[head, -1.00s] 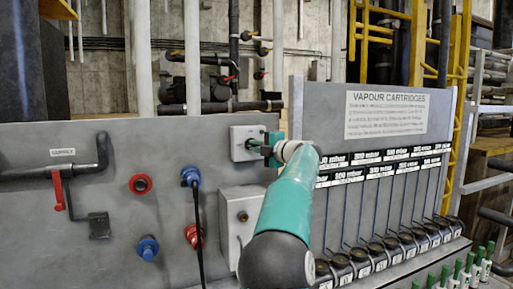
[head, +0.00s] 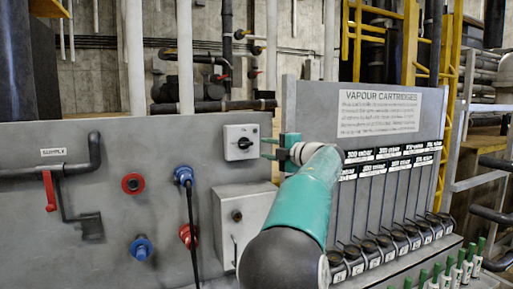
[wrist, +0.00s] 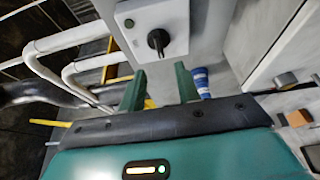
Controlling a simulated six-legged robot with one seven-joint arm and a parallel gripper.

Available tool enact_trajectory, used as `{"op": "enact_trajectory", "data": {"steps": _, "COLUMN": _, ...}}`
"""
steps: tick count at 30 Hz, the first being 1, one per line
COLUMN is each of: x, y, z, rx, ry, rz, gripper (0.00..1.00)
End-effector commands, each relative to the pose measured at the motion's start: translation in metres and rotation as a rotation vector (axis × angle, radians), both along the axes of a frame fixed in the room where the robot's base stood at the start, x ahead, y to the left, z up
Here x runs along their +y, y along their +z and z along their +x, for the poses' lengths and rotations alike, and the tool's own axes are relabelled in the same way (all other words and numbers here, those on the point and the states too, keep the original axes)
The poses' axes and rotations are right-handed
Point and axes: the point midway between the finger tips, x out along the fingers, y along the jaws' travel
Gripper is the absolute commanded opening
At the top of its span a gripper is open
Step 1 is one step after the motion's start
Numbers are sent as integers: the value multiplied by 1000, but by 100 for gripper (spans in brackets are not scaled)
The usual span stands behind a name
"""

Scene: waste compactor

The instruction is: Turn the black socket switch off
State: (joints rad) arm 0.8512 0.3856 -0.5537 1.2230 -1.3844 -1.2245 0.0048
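The black socket switch (head: 243,143) is a black rotary knob on a light grey square box, fixed on the grey panel left of the cartridge board. In the wrist view the black knob (wrist: 158,40) sits ahead of the fingertips, on its box. My gripper (head: 270,149) is just right of the box in the head view, its green fingers pointing left towards it. In the wrist view my gripper (wrist: 158,85) has its two green fingers spread apart with nothing between them. The knob is clear of both fingers.
Below the switch is a grey box (head: 245,222). A blue plug (head: 184,175) with a black cable, a red socket (head: 133,183) and a red-handled valve (head: 48,190) are to the left. The vapour cartridges board (head: 380,125) rises at right, behind my arm.

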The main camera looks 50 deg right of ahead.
Motion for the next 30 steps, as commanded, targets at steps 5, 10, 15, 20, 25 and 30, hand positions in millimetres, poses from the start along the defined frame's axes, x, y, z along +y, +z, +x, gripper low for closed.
{"op": "enact_trajectory", "data": {"steps": 5, "x": 5, "y": 0, "z": -34, "rx": -1, "ry": -1, "rz": 0, "gripper": 33}}
{"op": "enact_trajectory", "data": {"steps": 10, "x": 7, "y": 0, "z": -50, "rx": 0, "ry": 0, "rz": 0, "gripper": 33}}
{"op": "enact_trajectory", "data": {"steps": 15, "x": 7, "y": 0, "z": -52, "rx": 0, "ry": 1, "rz": 0, "gripper": 33}}
{"op": "enact_trajectory", "data": {"steps": 20, "x": 7, "y": 0, "z": -52, "rx": 0, "ry": 1, "rz": 0, "gripper": 33}}
{"op": "enact_trajectory", "data": {"steps": 25, "x": 7, "y": 0, "z": -51, "rx": 0, "ry": 1, "rz": 0, "gripper": 33}}
{"op": "enact_trajectory", "data": {"steps": 30, "x": 8, "y": 1, "z": -50, "rx": -4, "ry": 0, "rz": 0, "gripper": 33}}
